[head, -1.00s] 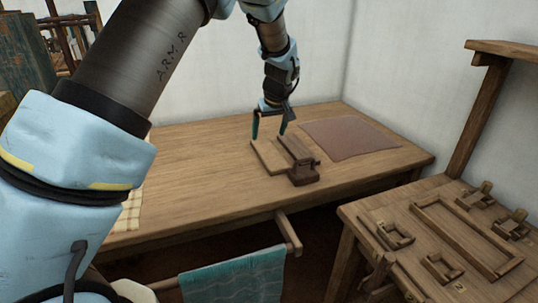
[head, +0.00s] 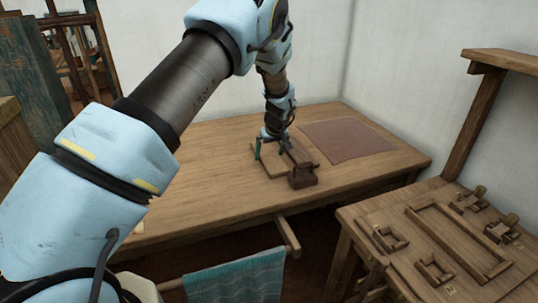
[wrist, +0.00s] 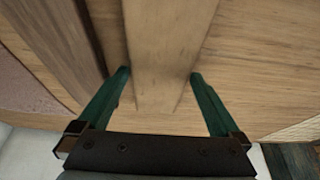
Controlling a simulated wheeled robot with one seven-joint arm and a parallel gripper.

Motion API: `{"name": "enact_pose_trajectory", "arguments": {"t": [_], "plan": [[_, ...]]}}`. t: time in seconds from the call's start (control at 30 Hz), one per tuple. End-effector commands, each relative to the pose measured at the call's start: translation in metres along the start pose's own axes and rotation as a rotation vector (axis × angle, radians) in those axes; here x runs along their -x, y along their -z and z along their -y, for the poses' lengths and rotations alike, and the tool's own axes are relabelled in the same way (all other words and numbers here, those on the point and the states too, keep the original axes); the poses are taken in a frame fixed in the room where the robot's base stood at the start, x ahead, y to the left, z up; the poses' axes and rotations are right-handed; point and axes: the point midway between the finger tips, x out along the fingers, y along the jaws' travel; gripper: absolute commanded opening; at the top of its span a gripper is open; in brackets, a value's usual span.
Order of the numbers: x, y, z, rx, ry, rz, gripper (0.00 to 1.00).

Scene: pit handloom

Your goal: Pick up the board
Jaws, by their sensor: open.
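The board (head: 264,166) is a flat, light brown wooden piece lying on the table beside a darker wooden block. My gripper (head: 273,147) is over its far end, pointing down with its teal fingers open. In the wrist view my gripper (wrist: 159,76) has one finger on each side of a pale wooden strip (wrist: 165,45), which appears to be part of the board. A gap between fingers and wood is hard to judge. The far end of the board is partly hidden by the gripper in the head view.
The dark block (head: 302,177) stands close on the board's right. A reddish-brown mat (head: 347,136) lies behind it to the right. The wooden table (head: 200,190) is clear to the left. A lower bench (head: 385,215) with wooden fittings stands at right; a teal cloth (head: 235,278) hangs in front.

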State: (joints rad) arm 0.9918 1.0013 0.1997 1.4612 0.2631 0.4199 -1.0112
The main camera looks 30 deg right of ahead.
Motion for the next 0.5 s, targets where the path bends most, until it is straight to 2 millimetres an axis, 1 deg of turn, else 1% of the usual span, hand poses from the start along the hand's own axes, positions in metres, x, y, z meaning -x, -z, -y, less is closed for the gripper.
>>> {"name": "enact_pose_trajectory", "arguments": {"t": [0.1, 0.3, 0.5], "plan": [[-0.0048, 0.0004, -0.0004, 0.0, -0.001, -0.001, 1.0], [-0.0054, 0.0001, -0.0005, 0.0, -0.002, -0.001, 1.0], [-0.0053, 0.0, -0.0003, 0.0, -0.001, -0.001, 0.78]]}}
